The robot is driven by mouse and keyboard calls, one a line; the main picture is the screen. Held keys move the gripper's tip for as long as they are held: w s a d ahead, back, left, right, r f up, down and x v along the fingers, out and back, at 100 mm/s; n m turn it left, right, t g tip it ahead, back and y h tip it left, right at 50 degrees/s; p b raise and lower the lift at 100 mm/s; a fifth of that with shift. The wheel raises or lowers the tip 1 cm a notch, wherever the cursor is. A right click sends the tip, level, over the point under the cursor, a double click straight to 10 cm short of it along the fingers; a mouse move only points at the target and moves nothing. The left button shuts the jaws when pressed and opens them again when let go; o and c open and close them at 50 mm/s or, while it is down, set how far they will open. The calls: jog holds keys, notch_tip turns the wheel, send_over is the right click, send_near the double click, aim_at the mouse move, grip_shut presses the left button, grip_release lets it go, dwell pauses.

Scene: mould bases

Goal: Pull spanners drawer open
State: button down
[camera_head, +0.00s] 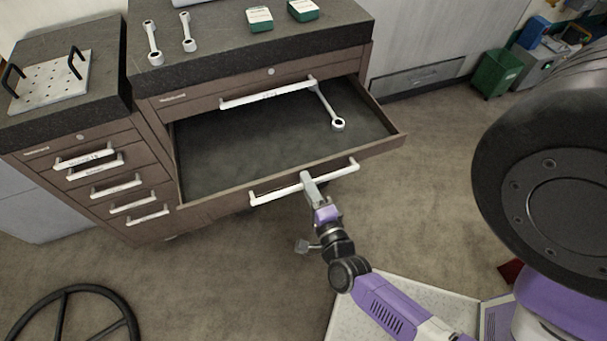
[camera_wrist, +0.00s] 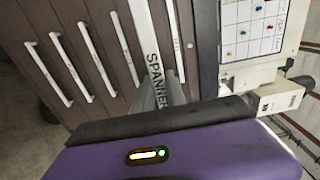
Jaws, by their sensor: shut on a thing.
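The spanners drawer (camera_head: 391,143) is pulled well out of the brown cabinet, and its dark floor shows. One spanner (camera_head: 338,123) lies inside at the right, partly hidden behind the handle of the shut drawer above. My gripper (camera_head: 307,178) is shut on the drawer's long white handle (camera_head: 268,196), near its middle. The fingertips are partly hidden there.
Two spanners (camera_head: 189,32) and two green-and-white boxes (camera_head: 259,19) lie on the dark cabinet top. A shut drawer stack (camera_head: 110,184) stands left. A green bin (camera_head: 496,72) stands back right. A black wheel-like ring (camera_head: 70,290) is at lower left.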

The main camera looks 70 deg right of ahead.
jog(key=shift+s+a, duration=0.1)
jog(key=c, duration=1.4)
grip_release()
jog(key=shift+o, duration=0.2)
jog(key=b+v, duration=0.1)
jog(key=v, duration=0.6)
jog(key=shift+s+a+b, duration=0.25)
jog(key=shift+b, duration=0.05)
